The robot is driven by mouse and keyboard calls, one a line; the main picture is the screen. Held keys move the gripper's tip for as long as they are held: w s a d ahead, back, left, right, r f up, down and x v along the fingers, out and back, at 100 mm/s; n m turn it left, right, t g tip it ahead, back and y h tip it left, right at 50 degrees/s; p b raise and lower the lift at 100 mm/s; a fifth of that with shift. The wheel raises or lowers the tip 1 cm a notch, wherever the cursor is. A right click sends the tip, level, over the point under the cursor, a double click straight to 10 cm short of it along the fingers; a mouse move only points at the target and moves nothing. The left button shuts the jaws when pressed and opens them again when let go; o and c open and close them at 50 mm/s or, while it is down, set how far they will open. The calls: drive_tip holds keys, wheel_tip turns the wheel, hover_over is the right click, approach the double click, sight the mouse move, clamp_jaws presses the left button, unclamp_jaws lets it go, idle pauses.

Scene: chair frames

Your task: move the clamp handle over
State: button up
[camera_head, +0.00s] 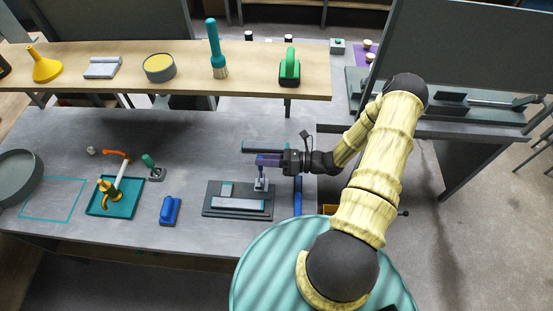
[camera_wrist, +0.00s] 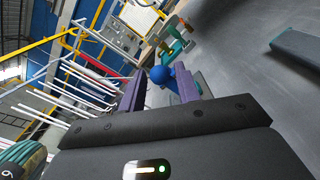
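A clamp (camera_head: 261,184) with a pale metal upright stands on the right part of a dark base plate (camera_head: 211,207) on the grey workbench. A light bar (camera_head: 238,205) lies across the front of that plate. My gripper (camera_head: 262,160) reaches in from the right, just above the clamp, and hides its top in the head view. In the wrist view, a blue ball knob (camera_wrist: 160,75), apparently the clamp handle's end, shows between the two purple fingers of my gripper (camera_wrist: 160,82). The fingers are apart; I cannot tell whether they touch the knob.
A blue block (camera_head: 170,210) and a teal tray (camera_head: 115,197) with a yellow fixture stand to the left. A green-knobbed lever (camera_head: 150,164) stands behind them. A wooden shelf (camera_head: 200,85) crosses the back. A blue bar (camera_head: 297,195) lies right of the plate.

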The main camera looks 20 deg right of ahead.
drive_tip(key=c, duration=0.4)
drive_tip(key=shift+w+f, duration=0.1)
drive_tip(key=shift+w, duration=0.05)
drive_tip(key=shift+w+d+f+b, duration=0.15)
drive_tip(key=shift+w+d+b, duration=0.2)
drive_tip(key=shift+w, duration=0.35)
drive_tip(key=shift+w+d+f+b, duration=0.1)
drive_tip(key=shift+w+d+b, duration=0.25)
drive_tip(key=shift+w, duration=0.3)
drive_tip(key=shift+c, duration=0.3)
drive_tip(key=shift+w, duration=0.1)
drive_tip(key=w+b, duration=0.1)
drive_tip(key=w+d+f+b, duration=0.1)
drive_tip(key=shift+w+f, duration=0.15)
drive_tip(key=shift+w, duration=0.15)
